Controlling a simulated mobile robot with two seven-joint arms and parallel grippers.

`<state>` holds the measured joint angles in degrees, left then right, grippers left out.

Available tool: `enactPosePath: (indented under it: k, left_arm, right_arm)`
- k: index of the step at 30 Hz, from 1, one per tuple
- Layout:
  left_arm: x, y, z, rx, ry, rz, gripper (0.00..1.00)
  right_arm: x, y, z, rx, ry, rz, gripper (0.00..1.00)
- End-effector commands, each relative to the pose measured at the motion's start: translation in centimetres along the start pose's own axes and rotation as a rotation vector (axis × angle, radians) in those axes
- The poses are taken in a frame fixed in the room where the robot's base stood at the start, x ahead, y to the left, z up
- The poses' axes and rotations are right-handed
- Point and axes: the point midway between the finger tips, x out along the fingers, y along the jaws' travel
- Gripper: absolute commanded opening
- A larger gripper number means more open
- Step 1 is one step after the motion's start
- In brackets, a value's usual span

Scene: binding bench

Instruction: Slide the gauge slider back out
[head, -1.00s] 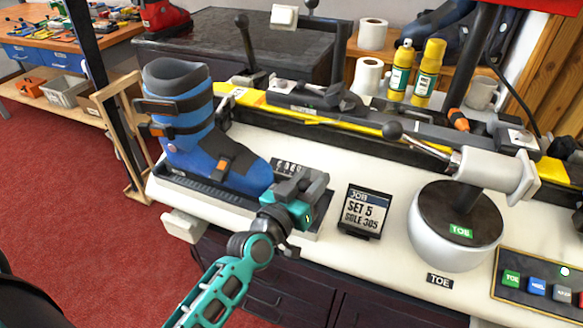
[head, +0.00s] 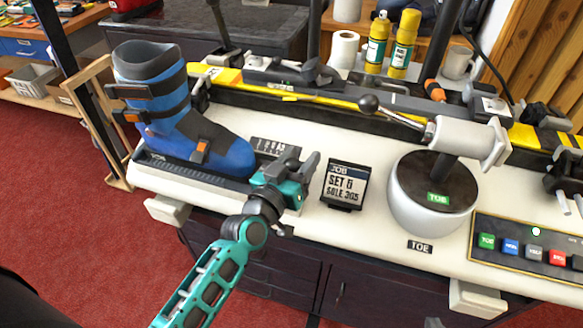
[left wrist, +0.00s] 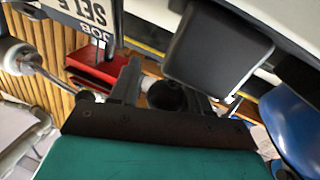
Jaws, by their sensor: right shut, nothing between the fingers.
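My left gripper (head: 300,172) is at the gauge on the front of the bench, just right of the blue ski boot (head: 205,140). The gauge's dark scale plate (head: 272,147) shows behind the gripper. Its slider is mostly hidden by the gripper in the head view. In the left wrist view the two dark fingers (left wrist: 166,95) stand apart, and a dark block (left wrist: 215,45) is close beside them; I cannot tell whether they touch it.
A job card (head: 345,184) reading SET and SOLE 305 stands right of the gauge. Beyond it are a white round toe unit (head: 405,205), a lever with a black ball (head: 368,104) and a button panel (head: 500,262). Spray cans (head: 403,42) stand at the back.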

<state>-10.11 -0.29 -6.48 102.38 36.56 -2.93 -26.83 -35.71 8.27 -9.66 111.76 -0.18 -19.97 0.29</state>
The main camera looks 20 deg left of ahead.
Motion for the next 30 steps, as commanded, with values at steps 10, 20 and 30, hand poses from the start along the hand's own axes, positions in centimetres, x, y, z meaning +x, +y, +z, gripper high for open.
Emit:
enactPosePath:
  k: [10,20,30]
  left_arm:
    - [-5.5,0.0,0.1,0.001,-0.006,0.001,0.46]
    - [-11.2,0.1,0.1,0.001,-0.004,0.001,0.46]
    - [-12.8,0.1,0.0,-0.001,0.000,0.001,0.46]
  right_arm:
    - [-0.2,0.0,-0.4,-0.001,0.005,0.000,0.00]
    - [-0.1,0.3,-0.2,-0.002,0.005,0.005,0.00]
    - [-0.1,0.3,-0.2,-0.002,0.003,0.006,0.00]
